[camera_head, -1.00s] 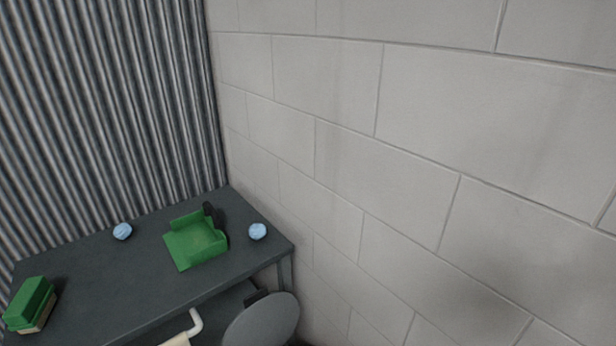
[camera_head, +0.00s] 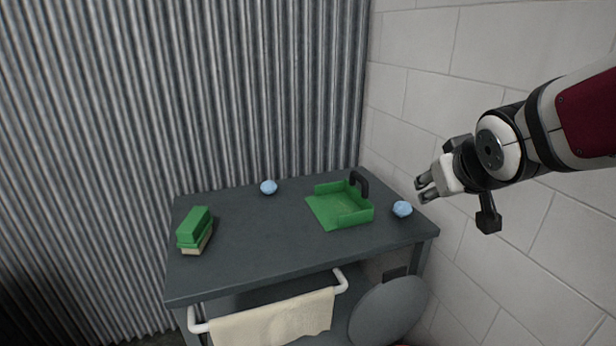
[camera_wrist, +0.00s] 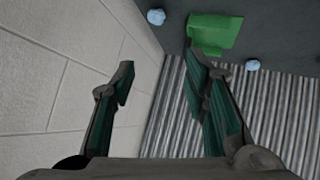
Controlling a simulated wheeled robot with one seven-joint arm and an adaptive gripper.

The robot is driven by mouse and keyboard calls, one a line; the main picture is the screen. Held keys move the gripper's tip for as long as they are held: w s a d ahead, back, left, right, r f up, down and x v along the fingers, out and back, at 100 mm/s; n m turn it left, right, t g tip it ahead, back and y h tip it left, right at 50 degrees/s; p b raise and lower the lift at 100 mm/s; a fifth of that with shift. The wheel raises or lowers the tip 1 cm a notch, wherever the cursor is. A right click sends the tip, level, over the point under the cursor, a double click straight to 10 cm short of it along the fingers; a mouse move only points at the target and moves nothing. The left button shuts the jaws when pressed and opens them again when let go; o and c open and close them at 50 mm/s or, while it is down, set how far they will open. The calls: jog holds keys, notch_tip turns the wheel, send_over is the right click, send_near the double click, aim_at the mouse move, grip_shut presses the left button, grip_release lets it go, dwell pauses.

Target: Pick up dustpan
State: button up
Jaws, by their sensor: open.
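A green dustpan (camera_head: 338,207) with a black handle (camera_head: 359,184) lies on the right part of a dark table (camera_head: 262,247). Its handle points toward the back right. In the wrist view the dustpan (camera_wrist: 216,33) shows at the top, beyond my fingers. My gripper (camera_head: 421,189) is open and empty, in the air to the right of the dustpan near the block wall, apart from it. In the wrist view my gripper (camera_wrist: 165,88) has its two fingers spread wide with nothing between them.
A blue crumpled ball (camera_head: 402,209) lies right of the dustpan, another blue ball (camera_head: 269,187) at the back. A green brush (camera_head: 195,230) stands at the left. A towel (camera_head: 275,322) hangs on the front rail. A grey round lid (camera_head: 388,312) is below right. The table's middle is clear.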

jog(key=w+f+n+t+y+b, duration=0.25)
jog(key=w+f+b, duration=0.45)
jog(key=w, duration=0.6)
jog(key=n+t+y+b, duration=0.2)
jog(key=t+y+b, duration=0.2)
jog(key=b, duration=0.3)
send_near(366, 186)
jog(key=shift+w+f+t+y+b, duration=0.25)
jog(key=shift+w+f+b, duration=0.05)
jog(key=shift+b, duration=0.05)
jog(key=b+x, duration=0.1)
jog(key=x, duration=0.7)
jog(key=shift+w+a+b, duration=0.1)
jog(key=shift+w+b, duration=0.1)
jog(key=shift+b, duration=0.15)
jog(key=shift+b+x, duration=0.85)
jog(key=shift+x, duration=1.9)
jog(key=shift+r, duration=0.15)
grip_shut()
